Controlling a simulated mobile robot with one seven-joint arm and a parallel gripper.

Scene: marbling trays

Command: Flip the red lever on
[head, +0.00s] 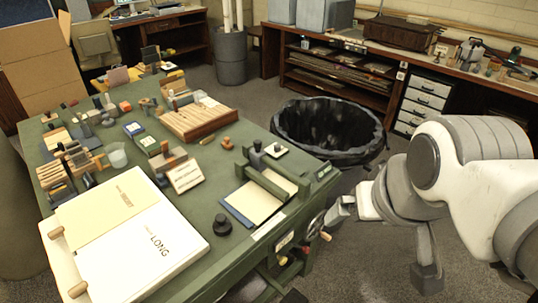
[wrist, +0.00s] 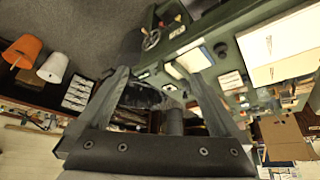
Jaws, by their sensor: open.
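A small red part (wrist: 178,18) shows on the side of the green table near a dark handwheel (wrist: 152,40) in the wrist view. It is too small to tell its shape or position, though it may be the red lever. In the head view, the handwheel (head: 316,222) is on the table's right end, with a wooden knob (head: 325,236) beside it. I cannot make out the lever clearly there. My gripper (head: 342,208) is just right of this end of the table. In the wrist view, my gripper (wrist: 160,80) has its two fingers spread with nothing between them.
The green table (head: 185,262) carries a large white pad (head: 150,245), wooden racks (head: 197,122) and a small press (head: 262,180). A black-lined bin (head: 330,130) stands behind my gripper. Shelves and white drawers (head: 423,100) line the back.

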